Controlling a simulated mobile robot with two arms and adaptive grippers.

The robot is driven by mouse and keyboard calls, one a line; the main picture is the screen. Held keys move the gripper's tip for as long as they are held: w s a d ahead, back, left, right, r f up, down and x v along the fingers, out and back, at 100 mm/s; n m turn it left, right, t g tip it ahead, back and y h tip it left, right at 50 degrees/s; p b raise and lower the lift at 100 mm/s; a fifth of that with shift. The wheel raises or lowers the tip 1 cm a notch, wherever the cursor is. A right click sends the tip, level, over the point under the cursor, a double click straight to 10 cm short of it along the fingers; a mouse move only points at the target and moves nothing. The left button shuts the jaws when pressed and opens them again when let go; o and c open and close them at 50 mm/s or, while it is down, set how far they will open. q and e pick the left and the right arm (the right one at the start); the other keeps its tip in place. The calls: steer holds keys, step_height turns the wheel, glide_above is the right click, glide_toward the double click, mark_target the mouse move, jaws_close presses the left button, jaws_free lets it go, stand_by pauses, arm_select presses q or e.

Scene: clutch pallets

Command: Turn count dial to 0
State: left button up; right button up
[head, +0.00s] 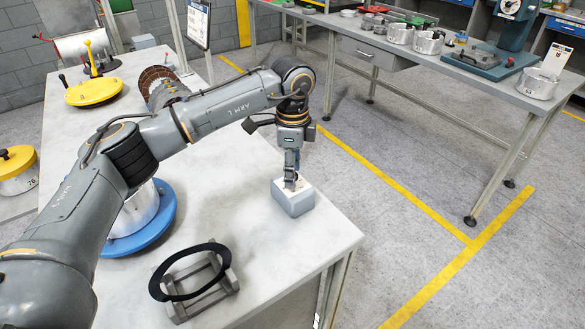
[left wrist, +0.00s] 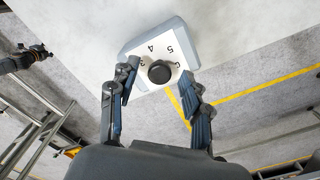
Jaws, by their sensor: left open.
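The count dial (head: 293,199) is a grey-blue box with a white top, near the right edge of the light table. In the left wrist view the count dial (left wrist: 189,63) has a round black knob (left wrist: 159,72) and printed digits, with 4 and 5 readable. Others are partly hidden, and I cannot make out a pointer. My left gripper (head: 291,183) points down over the box. In the left wrist view its open fingers (left wrist: 160,92) stand on either side of the knob, apart from it. A dark jointed part, seemingly my right gripper (left wrist: 36,53), shows at the left edge.
A black ring on a grey stand (head: 228,283) is at the table's near end. A blue round base (head: 168,211) with a metal drum is behind my left arm, and a yellow disc (head: 94,91) lies farther back. A workbench (head: 385,57) stands across the clear floor.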

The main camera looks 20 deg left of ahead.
arm_select(q)
step_height(320, 180, up, 12)
stand_by(0.5)
